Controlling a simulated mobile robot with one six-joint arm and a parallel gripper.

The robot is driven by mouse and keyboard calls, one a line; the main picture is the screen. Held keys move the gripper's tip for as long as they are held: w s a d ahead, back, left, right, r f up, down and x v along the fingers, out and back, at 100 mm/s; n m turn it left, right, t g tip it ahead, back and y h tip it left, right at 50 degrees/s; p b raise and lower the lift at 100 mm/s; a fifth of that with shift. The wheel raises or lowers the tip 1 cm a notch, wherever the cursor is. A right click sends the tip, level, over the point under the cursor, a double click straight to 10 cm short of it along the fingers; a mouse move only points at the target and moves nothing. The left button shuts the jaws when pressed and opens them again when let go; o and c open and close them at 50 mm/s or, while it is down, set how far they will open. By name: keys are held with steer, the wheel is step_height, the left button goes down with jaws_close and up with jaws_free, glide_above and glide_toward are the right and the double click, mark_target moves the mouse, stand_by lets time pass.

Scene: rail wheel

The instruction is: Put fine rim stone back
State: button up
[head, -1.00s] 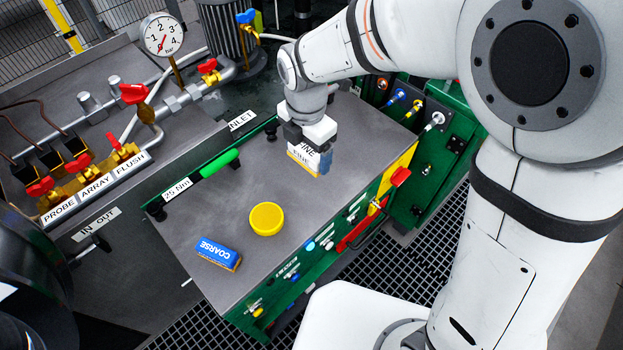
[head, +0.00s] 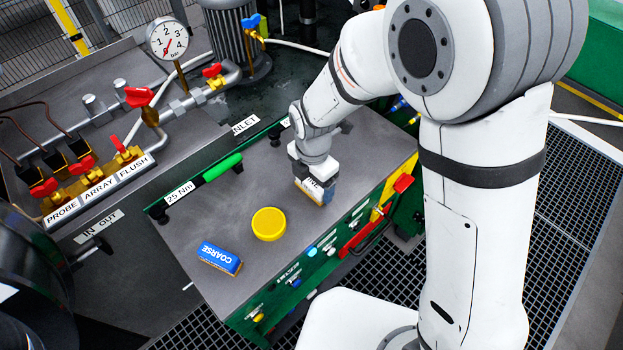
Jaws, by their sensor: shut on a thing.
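The fine rim stone (head: 314,191), a small white block with dark lettering and a bluish-tan lower part, is in my gripper (head: 313,178). My gripper is shut on it and points down over the right part of the grey bench top (head: 226,274). The gripper hides the stone's upper part. The stone is at or just above the surface; I cannot tell whether it touches. The blue coarse stone (head: 219,258) lies on the bench top at the lower left, apart from the gripper.
A yellow round cup (head: 268,224) stands between the two stones. A green-handled torque wrench (head: 222,167) lies along the back left edge. A pressure gauge (head: 167,38) and red-handled valves (head: 139,97) stand beyond it.

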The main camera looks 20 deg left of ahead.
steer(key=o, duration=0.8)
step_height(320, 180, up, 12)
steer(key=shift+r, duration=0.1)
stand_by(0.3)
